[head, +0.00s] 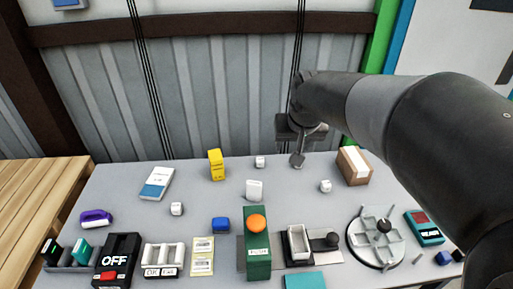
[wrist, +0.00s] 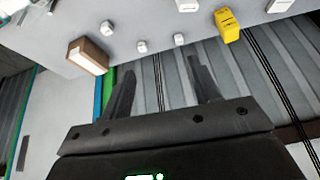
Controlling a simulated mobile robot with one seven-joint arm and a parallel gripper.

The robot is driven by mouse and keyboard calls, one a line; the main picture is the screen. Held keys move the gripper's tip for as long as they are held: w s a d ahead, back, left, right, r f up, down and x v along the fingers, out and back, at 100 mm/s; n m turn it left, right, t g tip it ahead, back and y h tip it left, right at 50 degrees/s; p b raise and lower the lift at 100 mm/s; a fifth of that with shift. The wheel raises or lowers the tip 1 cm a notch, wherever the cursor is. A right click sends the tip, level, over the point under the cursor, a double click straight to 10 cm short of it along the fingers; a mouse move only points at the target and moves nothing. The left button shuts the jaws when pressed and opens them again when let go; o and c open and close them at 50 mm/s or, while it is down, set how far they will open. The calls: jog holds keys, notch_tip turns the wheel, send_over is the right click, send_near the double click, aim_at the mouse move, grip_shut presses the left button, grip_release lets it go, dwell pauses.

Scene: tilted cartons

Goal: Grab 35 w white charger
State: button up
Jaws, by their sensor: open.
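Several small white charger-like blocks stand on the grey table; I cannot read a wattage on any of them. One white block (head: 260,161) is at the back middle, another white block (head: 325,186) is at the right, and a third white block (head: 177,208) is at the left. A taller white block (head: 255,189) stands in the middle. The wrist view shows white blocks (wrist: 179,38) beyond the fingertips, one of them (wrist: 141,46) perhaps hidden by my arm in the head view. My gripper (head: 297,160) is open and empty over the table's back edge; its spread fingers (wrist: 162,80) touch nothing.
A yellow box (head: 216,165), a white-and-blue box (head: 157,184) and a brown carton (head: 353,165) stand around the blocks. A green stand with an orange button (head: 257,245), a blue block (head: 221,225) and a round divided tray (head: 359,251) fill the front. A corrugated wall (head: 220,80) rises behind.

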jog(key=w+a+f, duration=0.1)
jog(key=w+f, duration=0.3)
jog(key=w, duration=0.5)
send_over(260, 159)
jog(key=s, duration=0.4)
notch_tip(260, 159, down, 19)
jog(key=shift+g, duration=0.3)
jog(key=x, duration=1.1)
jog(key=shift+s+d+f, duration=0.1)
jog(key=shift+d+f, duration=0.05)
jog(key=shift+h, duration=0.3)
jog(key=c, duration=1.1)
